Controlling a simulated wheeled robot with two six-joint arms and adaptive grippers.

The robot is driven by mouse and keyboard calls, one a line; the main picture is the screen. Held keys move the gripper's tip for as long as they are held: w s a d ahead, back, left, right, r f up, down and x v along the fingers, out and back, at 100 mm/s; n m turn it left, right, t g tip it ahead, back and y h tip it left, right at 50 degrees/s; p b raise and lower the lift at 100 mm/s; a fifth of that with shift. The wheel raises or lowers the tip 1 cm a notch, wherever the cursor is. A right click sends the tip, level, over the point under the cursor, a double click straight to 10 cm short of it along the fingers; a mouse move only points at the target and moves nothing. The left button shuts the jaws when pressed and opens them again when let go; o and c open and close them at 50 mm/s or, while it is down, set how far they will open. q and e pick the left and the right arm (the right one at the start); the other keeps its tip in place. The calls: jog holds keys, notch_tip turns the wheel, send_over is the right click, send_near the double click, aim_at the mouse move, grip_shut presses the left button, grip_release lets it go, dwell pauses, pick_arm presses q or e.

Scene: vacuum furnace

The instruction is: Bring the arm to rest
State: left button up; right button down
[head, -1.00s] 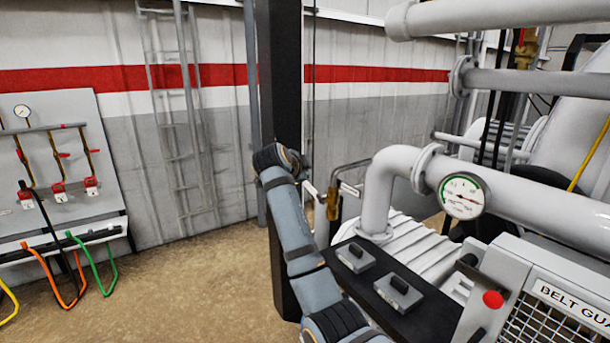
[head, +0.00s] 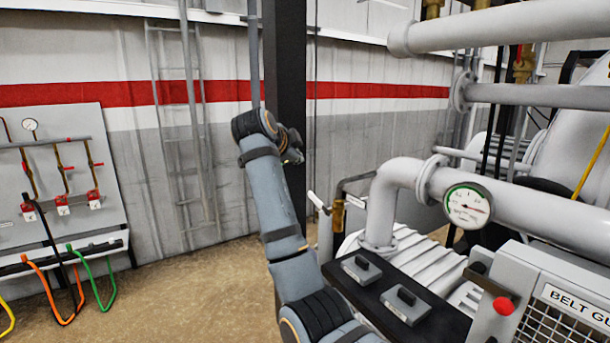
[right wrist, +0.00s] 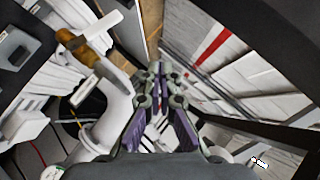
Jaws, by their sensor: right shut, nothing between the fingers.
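My right arm rises from the bottom of the head view, in front of the black column. My right gripper (head: 291,146) is at its far end, partly hidden behind the wrist, to the left of the pump piping. In the right wrist view the gripper (right wrist: 160,75) shows with its fingertips together and nothing between them. It appears clear of the brass valve (right wrist: 80,45) and the white pipe elbow (right wrist: 113,105). My left gripper does not show.
A black panel with two switch boxes (head: 405,306) lies right of my arm. A pressure gauge (head: 467,206) sits on the thick pipe, above a belt guard (head: 575,310) with a red button (head: 503,306). The black column (head: 284,60) stands behind my arm.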

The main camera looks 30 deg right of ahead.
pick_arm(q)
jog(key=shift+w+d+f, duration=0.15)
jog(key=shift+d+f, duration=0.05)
pick_arm(e)
jog(key=shift+s+a+r, duration=0.3)
jog(key=shift+a+r, duration=0.3)
jog(key=shift+w+d+f, duration=0.1)
jog(key=shift+d, duration=0.05)
